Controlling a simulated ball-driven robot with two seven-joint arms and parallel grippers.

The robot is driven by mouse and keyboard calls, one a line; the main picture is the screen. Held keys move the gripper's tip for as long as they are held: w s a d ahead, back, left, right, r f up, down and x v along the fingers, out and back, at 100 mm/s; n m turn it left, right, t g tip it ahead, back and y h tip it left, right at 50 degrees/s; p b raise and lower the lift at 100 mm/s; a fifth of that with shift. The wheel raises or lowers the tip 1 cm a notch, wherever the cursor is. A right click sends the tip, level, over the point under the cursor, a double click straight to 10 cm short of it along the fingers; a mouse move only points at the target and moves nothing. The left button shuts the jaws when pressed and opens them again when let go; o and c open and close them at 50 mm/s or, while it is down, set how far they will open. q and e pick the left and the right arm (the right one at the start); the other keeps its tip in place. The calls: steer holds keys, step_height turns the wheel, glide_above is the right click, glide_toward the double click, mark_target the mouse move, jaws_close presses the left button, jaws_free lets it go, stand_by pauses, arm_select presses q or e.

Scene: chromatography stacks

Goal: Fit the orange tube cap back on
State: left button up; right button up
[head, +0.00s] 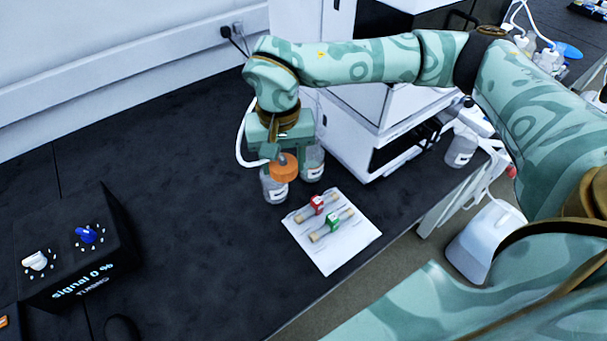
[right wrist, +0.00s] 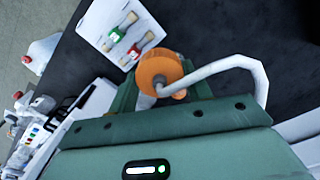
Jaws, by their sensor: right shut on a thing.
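The orange tube cap (head: 285,168) is round, with a white tube (head: 240,143) running from it and looping up beside my wrist. My right gripper (head: 281,157) points down and is shut on the cap; the cap and tube also show in the right wrist view (right wrist: 159,69). Whether the cap touches a bottle neck, I cannot tell. My left gripper is not in view.
A white sheet (head: 339,252) with two tan columns, one with a red fitting (head: 317,203) and one with a green fitting (head: 333,222), lies close by. White instruments stand behind. The bench between is clear.

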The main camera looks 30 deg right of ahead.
steer(key=w+d+r+m+p, duration=0.1)
steer(key=w+d+m+p, duration=0.1)
steer(key=w+m, duration=0.5)
steer(key=shift+w+d+m+p, duration=0.3)
steer(key=shift+w+d, duration=0.15)
steer(key=shift+d, duration=0.25)
steer(key=d+m, duration=0.1)
steer(key=m, duration=0.1)
steer(key=w+d+f+m, duration=0.1)
steer(key=d, duration=0.1)
steer(key=w+d+m+p, duration=0.1)
steer(key=d+m, duration=0.1)
steer(key=shift+w+d+f+m, duration=0.15)
steer(key=shift+w+f+m, duration=0.05)
steer(key=shift+f+m, duration=0.1)
steer(key=d+m, duration=0.1)
steer(key=d+f+m, duration=0.1)
steer(key=d+m, duration=0.2)
steer(key=shift+w+d+f+m, duration=0.2)
steer(key=shift+d+f+m, duration=0.1)
steer(key=shift+d+f, duration=0.25)
steer(key=shift+f, duration=0.2)
arm_select(q)
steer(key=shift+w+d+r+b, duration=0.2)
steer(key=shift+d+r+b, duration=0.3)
steer(key=shift+b, duration=1.2)
arm_select(e)
steer(key=shift+f, duration=1.85)
